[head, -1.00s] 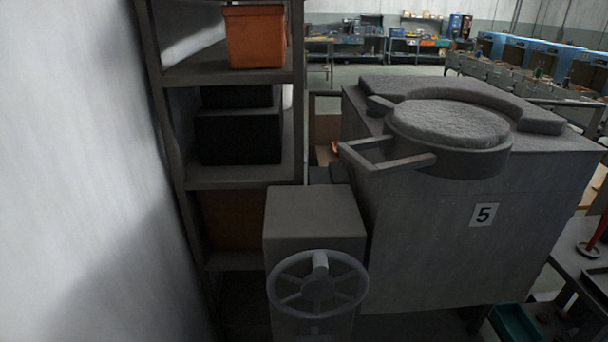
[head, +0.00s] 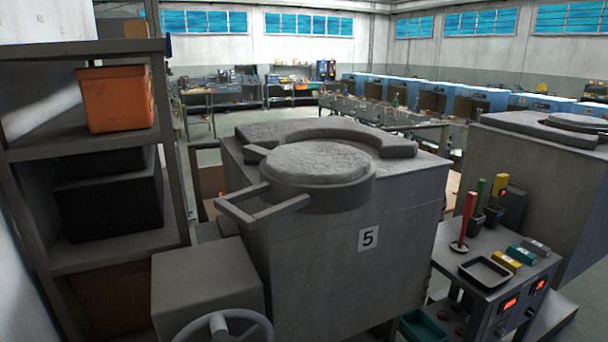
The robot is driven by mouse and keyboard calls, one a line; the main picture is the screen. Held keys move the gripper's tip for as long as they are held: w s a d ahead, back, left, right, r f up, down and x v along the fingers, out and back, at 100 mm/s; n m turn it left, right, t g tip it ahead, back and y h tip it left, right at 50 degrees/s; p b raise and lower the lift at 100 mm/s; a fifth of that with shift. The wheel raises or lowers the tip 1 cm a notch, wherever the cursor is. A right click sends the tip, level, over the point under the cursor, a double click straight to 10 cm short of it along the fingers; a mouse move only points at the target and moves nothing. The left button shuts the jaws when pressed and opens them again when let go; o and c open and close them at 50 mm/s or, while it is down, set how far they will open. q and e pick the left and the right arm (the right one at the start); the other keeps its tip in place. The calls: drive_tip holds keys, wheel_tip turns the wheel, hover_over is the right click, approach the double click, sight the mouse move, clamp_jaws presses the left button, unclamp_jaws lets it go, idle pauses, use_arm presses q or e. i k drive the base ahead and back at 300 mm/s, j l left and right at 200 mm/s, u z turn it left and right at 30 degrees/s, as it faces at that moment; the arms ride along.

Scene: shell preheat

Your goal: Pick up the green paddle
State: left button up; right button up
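A green paddle (head: 480,195) stands upright on the small grey control bench (head: 450,262) at the right of the head view, between a red paddle (head: 466,218) and a yellow-handled paddle (head: 497,190). Its lower end sits in a dark holder. Neither of my grippers shows in the head view.
A large grey furnace block marked 5 (head: 330,255) with a round lid fills the middle, left of the bench. A handwheel (head: 222,328) is at its lower left. A shelf with an orange bin (head: 117,98) stands left. A tray (head: 486,271) and small coloured blocks lie on the bench.

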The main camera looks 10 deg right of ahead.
sight(480, 190)
drive_tip(key=z, duration=1.4)
